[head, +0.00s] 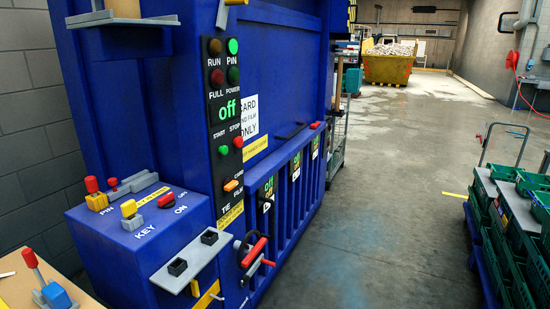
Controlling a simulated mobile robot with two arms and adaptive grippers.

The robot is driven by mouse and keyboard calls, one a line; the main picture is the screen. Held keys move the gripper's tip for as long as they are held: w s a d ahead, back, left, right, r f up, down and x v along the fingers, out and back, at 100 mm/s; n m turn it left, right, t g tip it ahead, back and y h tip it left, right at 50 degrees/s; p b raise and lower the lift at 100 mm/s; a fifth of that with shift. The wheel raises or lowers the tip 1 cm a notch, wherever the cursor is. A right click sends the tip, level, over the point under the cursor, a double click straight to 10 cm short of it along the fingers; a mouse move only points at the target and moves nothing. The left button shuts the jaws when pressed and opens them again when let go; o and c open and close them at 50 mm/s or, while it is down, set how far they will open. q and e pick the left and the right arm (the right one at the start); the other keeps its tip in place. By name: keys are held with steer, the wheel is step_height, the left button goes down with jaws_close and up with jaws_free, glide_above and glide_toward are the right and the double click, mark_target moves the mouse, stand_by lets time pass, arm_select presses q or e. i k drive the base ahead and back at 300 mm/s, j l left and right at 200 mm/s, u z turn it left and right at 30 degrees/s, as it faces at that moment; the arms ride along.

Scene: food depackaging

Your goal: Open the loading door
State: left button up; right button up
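A large blue baler (150,70) fills the left and centre of the head view. Its wide upper front panel (283,70), which looks like the loading door, appears closed, with a white "CARD AND FILM ONLY" sign (251,118) at its lower left. A dark handle-like piece (289,131) lies along its lower edge, with a small red part (315,125) to the right. Below is a slotted blue front (290,200). A red-handled lever (254,252) sits low at the near corner. Neither of my grippers is in view.
A control strip (224,110) has lamps, buttons and "off" displays. A blue box (140,225) carries a key switch and red knobs. Green crates (510,240) stand on a cart at right. A yellow skip (388,68) is far back. Open floor (380,220) lies between.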

mark_target(280, 47)
steer(key=i+l+z, duration=0.35)
steer(key=i, duration=0.2)
steer(key=i+l+z, duration=0.35)
steer(key=i, duration=0.25)
steer(key=i+j+z, duration=0.1)
steer(key=i+z, duration=0.25)
steer(key=i, duration=0.25)
